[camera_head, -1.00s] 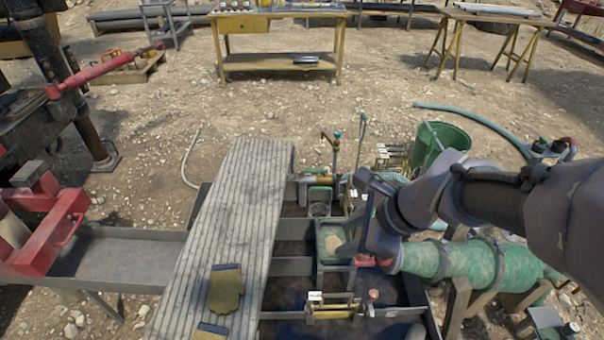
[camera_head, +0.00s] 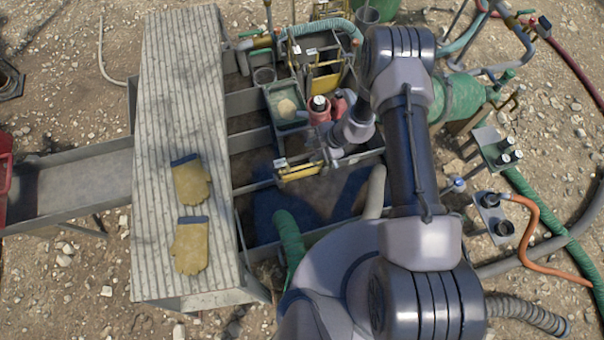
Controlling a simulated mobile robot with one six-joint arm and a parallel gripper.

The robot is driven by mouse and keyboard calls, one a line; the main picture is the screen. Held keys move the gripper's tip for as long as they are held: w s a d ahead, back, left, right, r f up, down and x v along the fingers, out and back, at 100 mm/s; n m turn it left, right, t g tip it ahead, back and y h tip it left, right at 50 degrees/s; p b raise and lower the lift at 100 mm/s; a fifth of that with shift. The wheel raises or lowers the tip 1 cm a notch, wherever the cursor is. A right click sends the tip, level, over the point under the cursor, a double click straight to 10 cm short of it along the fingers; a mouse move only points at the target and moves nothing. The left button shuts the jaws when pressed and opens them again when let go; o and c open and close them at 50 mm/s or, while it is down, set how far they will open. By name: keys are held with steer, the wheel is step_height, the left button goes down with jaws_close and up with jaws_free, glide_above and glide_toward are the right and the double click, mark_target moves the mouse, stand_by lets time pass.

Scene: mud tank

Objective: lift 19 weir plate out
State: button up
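A yellow-topped plate with a small white tag (camera_head: 298,173) sits across the near part of the mud tank (camera_head: 262,186). Another yellow-edged plate (camera_head: 327,78) stands farther back in the tank. Tag numbers are too small to read, so I cannot tell which plate is 19. My gripper (camera_head: 328,156) is just right of the near plate's right end, pointing down and left. Its fingers are small and dark, and I cannot tell whether they touch the plate or are open or shut.
A ribbed walkway (camera_head: 185,110) covers the tank's left side, with two yellow gloves (camera_head: 190,182) on it. A green tray (camera_head: 285,107) and a red-bodied fitting (camera_head: 319,110) lie behind my gripper. A green hose (camera_head: 289,240) and a grey hose (camera_head: 374,192) enter the tank.

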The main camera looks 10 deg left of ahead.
mark_target(304, 156)
steer(key=b+x, duration=0.1)
steer(key=x, duration=0.2)
steer(key=shift+a+f, duration=0.15)
steer(key=shift+f, duration=0.2)
steer(key=b+x, duration=0.2)
steer(key=x, duration=0.3)
steer(key=shift+w+b, duration=0.1)
steer(key=shift+b, duration=0.3)
steer(key=shift+r, duration=0.1)
steer(key=shift+f, duration=0.25)
steer(key=shift+c, duration=0.2)
jaws_close()
stand_by(0.7)
